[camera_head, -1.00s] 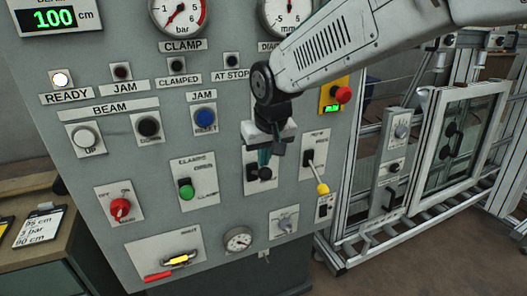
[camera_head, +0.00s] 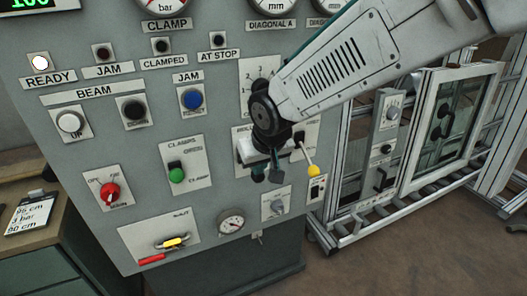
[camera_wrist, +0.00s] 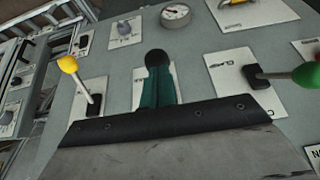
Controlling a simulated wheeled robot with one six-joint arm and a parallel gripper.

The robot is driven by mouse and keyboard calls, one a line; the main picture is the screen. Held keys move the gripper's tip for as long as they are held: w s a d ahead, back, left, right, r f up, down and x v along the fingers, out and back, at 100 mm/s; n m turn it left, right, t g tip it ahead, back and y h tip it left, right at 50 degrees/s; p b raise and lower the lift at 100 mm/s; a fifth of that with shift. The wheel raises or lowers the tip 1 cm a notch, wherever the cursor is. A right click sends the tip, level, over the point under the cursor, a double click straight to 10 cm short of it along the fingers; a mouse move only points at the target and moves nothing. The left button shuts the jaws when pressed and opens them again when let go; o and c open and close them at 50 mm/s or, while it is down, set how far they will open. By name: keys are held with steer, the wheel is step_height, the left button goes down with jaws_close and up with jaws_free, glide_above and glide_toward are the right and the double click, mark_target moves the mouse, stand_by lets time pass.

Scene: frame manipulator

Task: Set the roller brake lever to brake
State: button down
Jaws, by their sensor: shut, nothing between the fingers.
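The lever in the middle of the grey panel has a black ball knob (camera_wrist: 157,57), seen right at my fingertips in the wrist view. In the head view a dark knob-like end (camera_head: 276,177) shows just below my gripper. My gripper (camera_head: 259,174) is shut, its teal fingers (camera_wrist: 158,88) together with nothing between them. It covers most of that lever's plate, and its label is only partly visible. I cannot tell whether the fingers touch the knob or only overlap it in view.
A lever with a yellow knob (camera_head: 313,171) stands close on the right. A green-knobbed clamp lever (camera_head: 176,174) is on the left. A small gauge (camera_head: 231,223) and a rotary knob (camera_head: 277,206) lie below. A framed window (camera_head: 450,130) stands right of the panel.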

mark_target(263, 181)
steer(key=f, duration=0.5)
steer(key=shift+s+d+f, duration=0.3)
steer(key=shift+s+d, duration=0.05)
steer(key=shift+s, duration=0.05)
steer(key=shift+r, duration=0.8)
steer(key=shift+r, duration=0.15)
steer(key=s+d+r, duration=0.2)
steer(key=s+d, duration=0.1)
steer(key=s, duration=0.2)
steer(key=s+d+r, duration=0.2)
steer(key=s+d, duration=0.1)
steer(key=s, duration=0.2)
steer(key=shift+s+r, duration=0.25)
steer(key=shift+s, duration=0.15)
